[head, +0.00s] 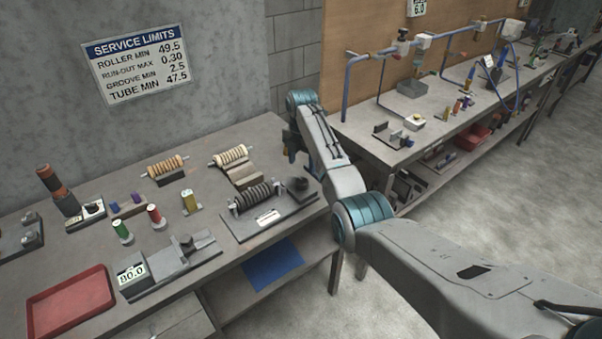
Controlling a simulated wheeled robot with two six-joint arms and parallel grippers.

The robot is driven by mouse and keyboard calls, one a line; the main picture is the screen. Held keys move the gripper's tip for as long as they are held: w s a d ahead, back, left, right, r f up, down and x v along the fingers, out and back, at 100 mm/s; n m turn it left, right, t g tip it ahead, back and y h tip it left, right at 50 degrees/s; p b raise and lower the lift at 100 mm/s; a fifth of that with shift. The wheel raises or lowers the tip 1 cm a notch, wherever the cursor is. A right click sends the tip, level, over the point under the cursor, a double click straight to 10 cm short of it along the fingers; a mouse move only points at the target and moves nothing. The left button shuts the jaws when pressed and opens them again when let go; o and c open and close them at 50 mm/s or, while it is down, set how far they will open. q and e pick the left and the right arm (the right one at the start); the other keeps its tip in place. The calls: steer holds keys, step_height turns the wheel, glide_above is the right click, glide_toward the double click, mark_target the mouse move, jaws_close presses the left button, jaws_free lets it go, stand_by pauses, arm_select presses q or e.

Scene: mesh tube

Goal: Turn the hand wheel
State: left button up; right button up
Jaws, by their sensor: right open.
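A dark ribbed roller (256,197) is mounted on a flat grey base plate (245,230) near the right end of the left bench. A dark round part (297,184), which looks like the hand wheel, sits at the roller's right end. My right arm reaches in from the right and bends down at its wrist. My right gripper (291,155) is open, small in the picture, above and behind the dark round part. It appears apart from it, and its fingers are hard to make out. My left gripper is not in view.
Two pale rollers (166,165) (231,155) rest on blocks behind. Colored spools (154,217), a gauge reading 90.0 (132,276) and a red tray (70,303) stand to the left. A second bench (365,130) with blue pipes is at the right. The floor between is clear.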

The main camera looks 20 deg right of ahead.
mark_target(302, 180)
step_height(302, 180, down, 5)
steer(key=shift+p, duration=0.5)
step_height(302, 180, down, 2)
steer(key=shift+w+f, duration=0.1)
steer(key=shift+c, duration=1.1)
steer(key=c, duration=0.4)
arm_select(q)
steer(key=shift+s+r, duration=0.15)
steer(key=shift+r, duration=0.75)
arm_select(e)
steer(key=c, duration=0.4)
